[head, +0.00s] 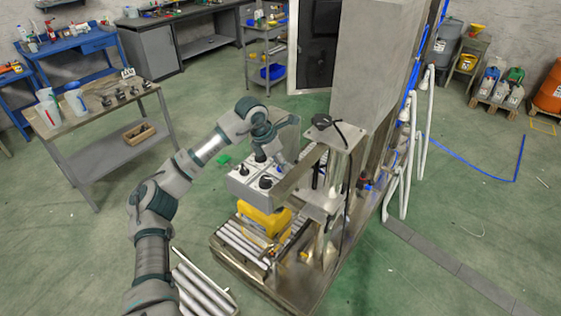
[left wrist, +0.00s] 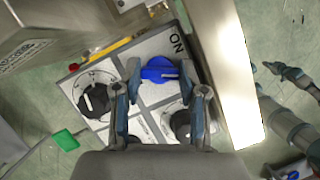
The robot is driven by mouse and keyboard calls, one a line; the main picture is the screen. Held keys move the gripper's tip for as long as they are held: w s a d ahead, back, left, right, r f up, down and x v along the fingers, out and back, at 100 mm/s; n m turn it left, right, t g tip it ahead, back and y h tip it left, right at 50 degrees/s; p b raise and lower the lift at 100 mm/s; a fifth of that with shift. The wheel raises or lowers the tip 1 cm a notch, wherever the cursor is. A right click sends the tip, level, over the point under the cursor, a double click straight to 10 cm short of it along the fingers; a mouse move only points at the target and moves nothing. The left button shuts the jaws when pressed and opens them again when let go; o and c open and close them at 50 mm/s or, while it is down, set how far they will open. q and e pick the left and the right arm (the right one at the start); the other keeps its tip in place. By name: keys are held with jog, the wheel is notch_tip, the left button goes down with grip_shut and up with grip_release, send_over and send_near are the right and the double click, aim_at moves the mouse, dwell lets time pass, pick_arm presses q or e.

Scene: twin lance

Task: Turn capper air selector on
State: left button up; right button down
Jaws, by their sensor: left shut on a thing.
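The capper's control box (head: 257,183) hangs on the machine below my left gripper, with black knobs on its white face. In the left wrist view its panel (left wrist: 77,73) carries a blue selector knob (left wrist: 158,72) beside the letters ON. My left gripper (left wrist: 161,80) is shut on this blue knob, one finger on each side. In the head view the gripper (head: 271,152) is partly hidden by its own wrist. One black dial knob (left wrist: 95,101) is left of the fingers, another (left wrist: 181,124) lies below them. My right gripper (left wrist: 291,76) seems to show small and dark.
A metal beam (left wrist: 226,62) runs close along the panel's right side. A yellow part (head: 263,219) and roller conveyor (head: 238,243) lie below the box. A tall grey column (head: 372,65) stands behind. A work table (head: 95,103) stands left, with open floor between.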

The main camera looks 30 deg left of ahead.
pick_arm(q)
jog(key=shift+r+n+y+p, duration=0.3)
jog(key=shift+n+p, duration=0.1)
jog(key=shift+n, duration=0.6)
jog(key=shift+n+t+y+p, duration=0.3)
jog(key=shift+n+y, duration=0.1)
jog(key=shift+n, duration=0.4)
jog(key=n+y, duration=0.1)
jog(key=n, duration=0.2)
jog(key=shift+d+n+p, duration=0.1)
jog(key=shift+n+p, duration=0.3)
jog(key=shift+w+n+y+p, duration=0.15)
jog(key=shift+n+y, duration=0.35)
jog(key=shift+n, duration=0.55)
jog(key=shift+s+n+y+p, duration=0.15)
jog(key=shift+n+y, duration=0.35)
jog(key=shift+n, duration=0.55)
pick_arm(e)
jog(key=s+d+f, duration=0.1)
jog(key=s+f, duration=0.1)
jog(key=s, duration=0.6)
jog(key=shift+d+f, duration=0.25)
jog(key=shift+f, duration=0.05)
pick_arm(q)
jog(key=shift+w, duration=0.1)
pick_arm(e)
jog(key=shift+s, duration=0.1)
